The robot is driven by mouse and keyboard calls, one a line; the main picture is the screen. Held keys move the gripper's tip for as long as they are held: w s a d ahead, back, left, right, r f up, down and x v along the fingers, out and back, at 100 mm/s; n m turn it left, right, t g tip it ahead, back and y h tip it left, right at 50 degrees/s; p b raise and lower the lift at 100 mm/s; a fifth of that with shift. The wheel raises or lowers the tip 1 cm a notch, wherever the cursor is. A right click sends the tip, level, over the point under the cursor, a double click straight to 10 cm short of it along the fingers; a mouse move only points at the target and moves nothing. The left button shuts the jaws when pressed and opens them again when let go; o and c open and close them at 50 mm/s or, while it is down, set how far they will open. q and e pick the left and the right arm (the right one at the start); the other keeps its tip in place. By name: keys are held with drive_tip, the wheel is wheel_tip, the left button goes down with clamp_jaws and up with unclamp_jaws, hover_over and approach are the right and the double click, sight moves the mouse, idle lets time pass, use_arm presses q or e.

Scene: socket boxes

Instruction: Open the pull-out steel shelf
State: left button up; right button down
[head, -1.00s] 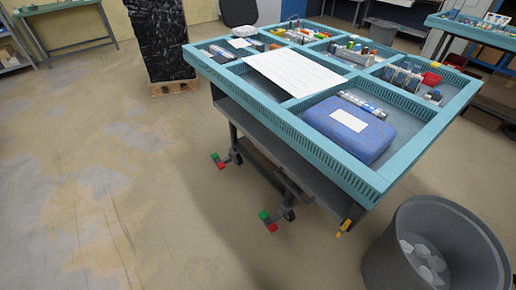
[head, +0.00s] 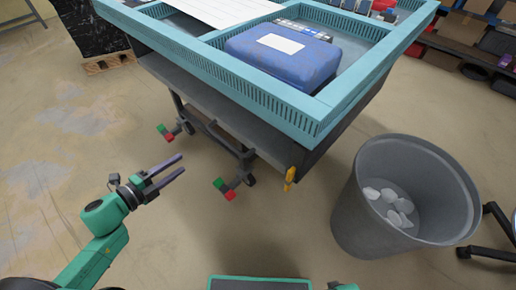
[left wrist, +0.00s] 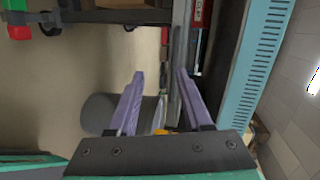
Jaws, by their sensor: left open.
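The grey steel shelf (head: 205,97) runs under the blue slotted tray frame of the workbench (head: 228,72), along its near side. I cannot tell how far it is pulled out. A yellow handle-like piece (head: 290,177) hangs at the bench's near corner. My left gripper (head: 180,164) is open and empty, apart from the shelf, lower and to its left. In the left wrist view its two purple fingers (left wrist: 160,75) are spread, with the bench's blue side (left wrist: 262,60) to their right. My right gripper is not in view.
A grey bin (head: 375,225) with pale lumps in it stands at the right, near the bench corner. Bench legs with red and green feet (head: 228,190) stand under the bench. A blue box (head: 282,58) lies on top.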

sight(225, 140)
use_arm(q)
drive_tip(key=w+d, duration=0.3)
drive_tip(key=d, duration=0.1)
drive_tip(key=w+d+m+h+b, duration=0.1)
drive_tip(key=w+d, duration=0.3)
drive_tip(key=d, duration=0.1)
drive_tip(key=w+d+m, duration=0.1)
drive_tip(key=w+d, duration=0.2)
drive_tip(key=d, duration=0.1)
drive_tip(key=shift+w+d+f+g+h, duration=0.15)
drive_tip(key=shift+w+f+g+h, duration=0.15)
drive_tip(key=shift+f+g+h, duration=0.1)
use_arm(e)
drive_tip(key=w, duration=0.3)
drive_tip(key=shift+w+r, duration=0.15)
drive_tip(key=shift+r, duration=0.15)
use_arm(q)
drive_tip(key=shift+c, duration=0.3)
clamp_jaws()
